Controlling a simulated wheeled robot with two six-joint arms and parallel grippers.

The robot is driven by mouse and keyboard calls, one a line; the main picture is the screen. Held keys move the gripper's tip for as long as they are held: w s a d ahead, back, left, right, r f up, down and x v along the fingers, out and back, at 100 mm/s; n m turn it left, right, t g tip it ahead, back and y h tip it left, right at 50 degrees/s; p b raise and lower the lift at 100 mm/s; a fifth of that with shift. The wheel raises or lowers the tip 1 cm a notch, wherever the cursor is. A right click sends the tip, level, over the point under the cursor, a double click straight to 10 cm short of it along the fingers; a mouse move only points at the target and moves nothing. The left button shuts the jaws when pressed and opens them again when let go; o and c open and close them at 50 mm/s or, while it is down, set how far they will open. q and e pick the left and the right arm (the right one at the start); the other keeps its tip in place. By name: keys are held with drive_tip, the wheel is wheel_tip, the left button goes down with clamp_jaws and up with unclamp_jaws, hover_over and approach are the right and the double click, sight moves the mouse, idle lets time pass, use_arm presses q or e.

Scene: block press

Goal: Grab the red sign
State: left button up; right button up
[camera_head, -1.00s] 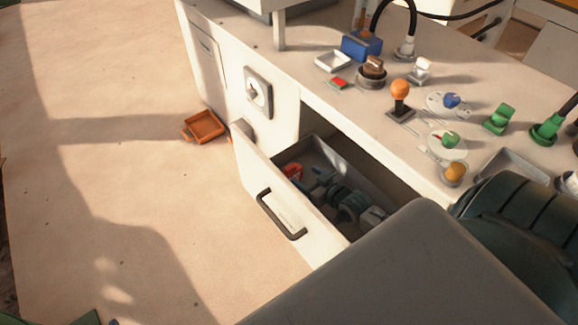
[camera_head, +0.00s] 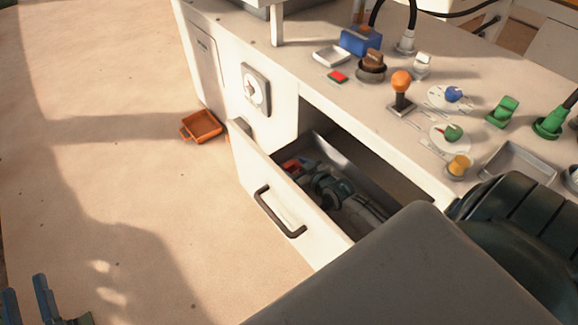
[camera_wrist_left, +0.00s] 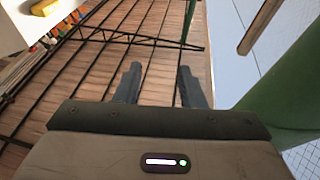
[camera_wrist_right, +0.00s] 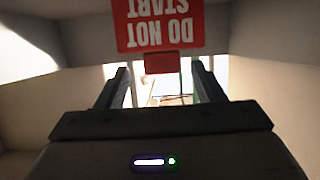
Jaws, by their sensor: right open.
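The red sign (camera_wrist_right: 160,22), lettered "DO NOT START", appears upside down at the top of the right wrist view, with a narrow red tab below it. In the head view the red sign (camera_head: 291,164) is a small, partly hidden patch inside the open drawer (camera_head: 285,205). My right gripper (camera_wrist_right: 160,74) is open, its fingertips on either side of the tab. In the head view my right gripper (camera_head: 303,174) reaches into the drawer at the sign. My left gripper (camera_head: 28,298) is open and empty at the lower left; it also shows in the left wrist view (camera_wrist_left: 158,78).
The drawer front with its dark handle (camera_head: 278,212) sticks out from the white cabinet. An orange tray (camera_head: 203,126) lies on the floor. The bench top holds an orange-knobbed lever (camera_head: 401,88), buttons and trays. My right arm hides the lower right. Floor at left is clear.

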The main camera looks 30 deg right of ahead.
drive_tip(key=b+x, duration=0.1)
drive_tip(key=x, duration=0.3)
drive_tip(key=shift+w+a, duration=0.15)
drive_tip(key=shift+w, duration=0.2)
drive_tip(key=c, duration=1.1)
use_arm(q)
wheel_tip(320, 180, up, 8)
drive_tip(key=s+m+t+h, duration=0.1)
drive_tip(key=s+t, duration=0.1)
drive_tip(key=t, duration=0.3)
drive_tip(key=shift+f, duration=0.15)
